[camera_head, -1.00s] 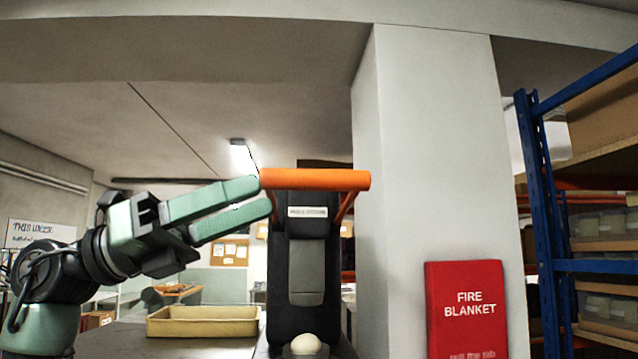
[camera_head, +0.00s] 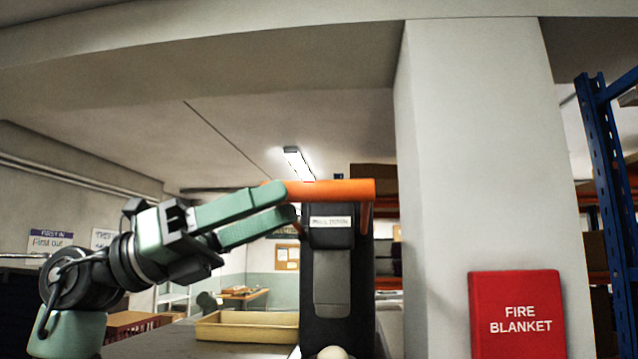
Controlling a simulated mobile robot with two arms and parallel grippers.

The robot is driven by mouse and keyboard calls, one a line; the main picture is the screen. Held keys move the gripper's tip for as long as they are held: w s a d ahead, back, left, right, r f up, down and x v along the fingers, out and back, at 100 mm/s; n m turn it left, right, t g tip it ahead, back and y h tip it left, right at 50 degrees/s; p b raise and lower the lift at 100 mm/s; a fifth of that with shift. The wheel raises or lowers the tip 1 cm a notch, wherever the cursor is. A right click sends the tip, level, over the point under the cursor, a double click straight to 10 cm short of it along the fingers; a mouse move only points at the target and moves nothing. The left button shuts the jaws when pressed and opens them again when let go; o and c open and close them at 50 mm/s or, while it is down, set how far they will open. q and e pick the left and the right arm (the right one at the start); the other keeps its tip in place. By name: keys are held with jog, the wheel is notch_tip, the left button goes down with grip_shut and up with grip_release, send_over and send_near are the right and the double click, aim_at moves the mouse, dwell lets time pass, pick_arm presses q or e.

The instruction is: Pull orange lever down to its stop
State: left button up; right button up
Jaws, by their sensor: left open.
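The orange lever (camera_head: 335,190) is a horizontal orange bar at the top of a black press-like machine (camera_head: 325,280), with side arms running down from it. A light label and a grey panel sit on the machine's front. My left gripper (camera_head: 290,203) reaches in from the left with green fingers, slightly parted. The fingertips are at the lever's left end, one near the bar and one just below it; the upper finger overlaps the bar's end in the picture. I cannot tell if they touch it. A pale rounded object (camera_head: 332,353) shows at the machine's foot. My right gripper is out of view.
A yellow tray (camera_head: 245,331) stands on the grey counter (camera_head: 180,346) left of the machine. A pale pillar (camera_head: 480,150) with a red fire blanket box (camera_head: 517,315) rises at the right. Blue shelving (camera_head: 610,170) stands at the far right.

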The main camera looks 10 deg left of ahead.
aim_at(296, 202)
pick_arm(q)
jog(key=p+x, duration=0.1)
jog(key=x, duration=0.2)
jog(key=shift+d+r, duration=0.25)
jog(key=p+x, duration=0.1)
jog(key=x, duration=0.2)
jog(key=shift+s+f, duration=0.1)
jog(key=shift+f, duration=0.05)
jog(key=shift+d, duration=0.35)
jog(key=shift+a, duration=0.15)
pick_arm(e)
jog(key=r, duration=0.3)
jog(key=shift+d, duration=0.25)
pick_arm(q)
grip_shut()
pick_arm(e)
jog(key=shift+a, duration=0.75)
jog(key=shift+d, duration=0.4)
